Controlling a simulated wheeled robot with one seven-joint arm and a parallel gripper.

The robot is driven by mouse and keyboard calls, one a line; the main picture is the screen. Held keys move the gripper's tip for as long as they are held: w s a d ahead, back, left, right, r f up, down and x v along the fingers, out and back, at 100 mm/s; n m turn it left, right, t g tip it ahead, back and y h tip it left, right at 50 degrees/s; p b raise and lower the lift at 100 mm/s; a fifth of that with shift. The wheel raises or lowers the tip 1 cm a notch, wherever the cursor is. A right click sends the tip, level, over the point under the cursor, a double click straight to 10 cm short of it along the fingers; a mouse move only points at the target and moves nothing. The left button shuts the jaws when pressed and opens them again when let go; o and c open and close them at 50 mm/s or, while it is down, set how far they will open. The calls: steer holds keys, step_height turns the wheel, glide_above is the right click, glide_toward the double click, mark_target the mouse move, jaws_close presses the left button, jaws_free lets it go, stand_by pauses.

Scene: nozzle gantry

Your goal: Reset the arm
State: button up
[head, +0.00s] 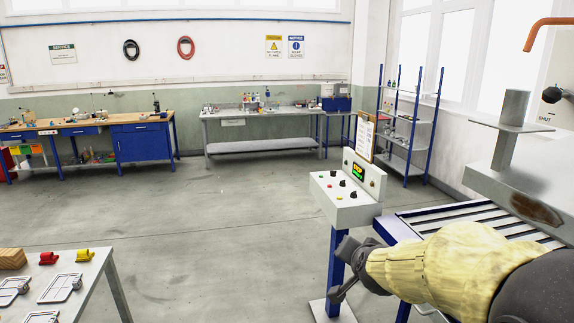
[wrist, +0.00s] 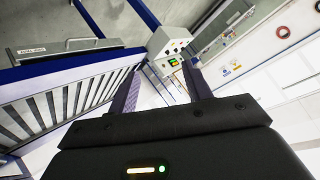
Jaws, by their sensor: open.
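My gripper (head: 342,268) is at the lower right of the head view, at the end of my arm in a pale yellow sleeve. It is in front of the blue post of the control box (head: 340,205). In the wrist view my gripper (wrist: 160,72) has its two fingers apart with nothing between them. The control box (wrist: 168,47) shows beyond the fingertips there, with knobs and a lit display.
A slatted roller table (head: 480,222) with blue rails lies right of the control box, beside a grey machine (head: 530,185). A table (head: 95,275) with metal frames and red and yellow pieces stands lower left. Workbenches line the back wall; the middle floor is clear.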

steer(key=s+f+n+g, duration=0.7)
steer(key=s+f, duration=0.8)
steer(key=s, duration=0.4)
steer(key=shift+s+f+g+y, duration=0.2)
steer(key=shift+s+g+y, duration=0.1)
steer(key=shift+g, duration=0.6)
